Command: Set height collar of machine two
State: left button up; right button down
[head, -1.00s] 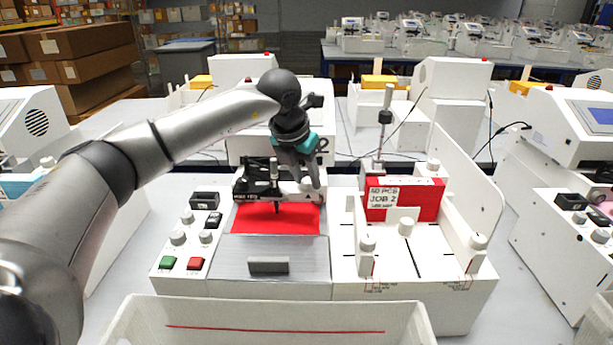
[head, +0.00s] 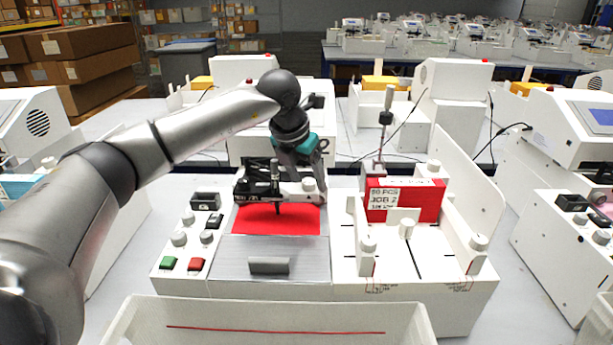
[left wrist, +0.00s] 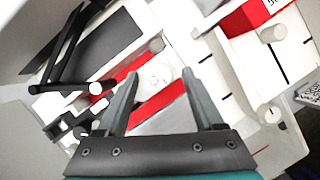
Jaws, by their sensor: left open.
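Machine two (head: 269,258) is the white plotter in front of me, with a red sheet (head: 262,219) on its bed and a black pen carriage (head: 258,180) above the sheet. A white round knob (head: 308,184), which looks like the height collar, sits at the carriage's right end. My left gripper (head: 307,180) is open at this knob, its fingers reaching down around it. My right gripper is not in view.
A control panel (head: 180,256) with green and red buttons is at the left. A red card stack (head: 420,202) stands in the white holder at the right, beside a tall post (head: 384,117). An open white bin (head: 270,312) is in front.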

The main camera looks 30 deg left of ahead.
pick_arm(q)
jog(key=shift+r, duration=0.1)
jog(key=p+v, duration=0.1)
jog(key=v, duration=1.4)
jog(key=shift+r, duration=0.1)
